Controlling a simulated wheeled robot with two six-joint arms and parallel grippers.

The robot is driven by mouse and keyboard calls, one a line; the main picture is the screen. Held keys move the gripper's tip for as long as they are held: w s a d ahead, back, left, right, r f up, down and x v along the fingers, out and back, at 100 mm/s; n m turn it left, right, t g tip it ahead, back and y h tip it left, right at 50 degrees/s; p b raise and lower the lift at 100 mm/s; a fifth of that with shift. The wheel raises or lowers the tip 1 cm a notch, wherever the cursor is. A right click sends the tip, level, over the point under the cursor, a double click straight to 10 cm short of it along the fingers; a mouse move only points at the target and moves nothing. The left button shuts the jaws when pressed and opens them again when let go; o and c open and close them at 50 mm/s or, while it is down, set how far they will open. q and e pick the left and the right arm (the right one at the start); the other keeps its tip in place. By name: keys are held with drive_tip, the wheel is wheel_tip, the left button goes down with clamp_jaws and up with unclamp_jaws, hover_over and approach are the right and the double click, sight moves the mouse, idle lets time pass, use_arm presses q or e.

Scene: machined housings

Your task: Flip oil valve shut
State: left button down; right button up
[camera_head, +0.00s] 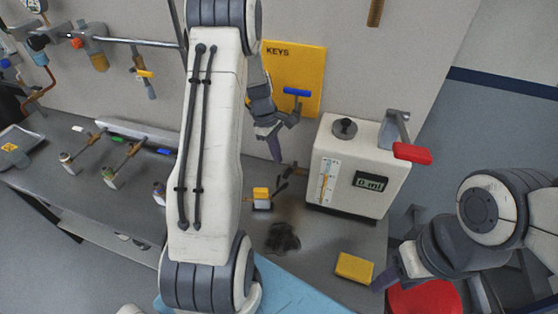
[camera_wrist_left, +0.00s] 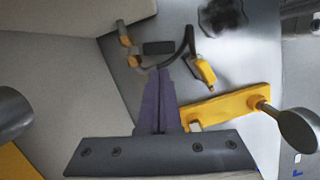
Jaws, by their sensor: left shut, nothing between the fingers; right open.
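A white dispenser (camera_head: 350,165) with a "0 ml" display (camera_head: 370,182) stands on the bench. A small brass fitting (camera_head: 294,170) sticks out of its left side and seems to be the brass piece (camera_wrist_left: 127,40) in the left wrist view; I cannot tell whether it is the oil valve or how it is set. My left gripper (camera_head: 276,152) is shut and empty, pointing down just left of the dispenser. Its purple fingers (camera_wrist_left: 160,102) are together in the left wrist view, apart from the brass piece. My right gripper (camera_head: 384,279) is open at the lower right.
A red lever (camera_head: 412,153) stands out at the dispenser's right. A yellow block (camera_head: 355,268) and a dark stain (camera_head: 283,237) are on the bench. A yellow KEYS board (camera_head: 305,65) is behind. A yellow bar (camera_wrist_left: 230,105) lies right of the left fingers.

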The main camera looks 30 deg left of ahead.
sight(291, 170)
use_arm(q)
drive_tip(key=shift+x, duration=1.75)
drive_tip(key=n, duration=0.1)
drive_tip(key=d+n, duration=0.1)
drive_tip(key=n, duration=0.1)
drive_tip(key=shift+s+d+t+p, duration=0.25)
drive_tip(key=shift+d+t+p, duration=0.05)
drive_tip(key=shift+t+p, duration=0.1)
drive_tip(key=shift+r, duration=0.15)
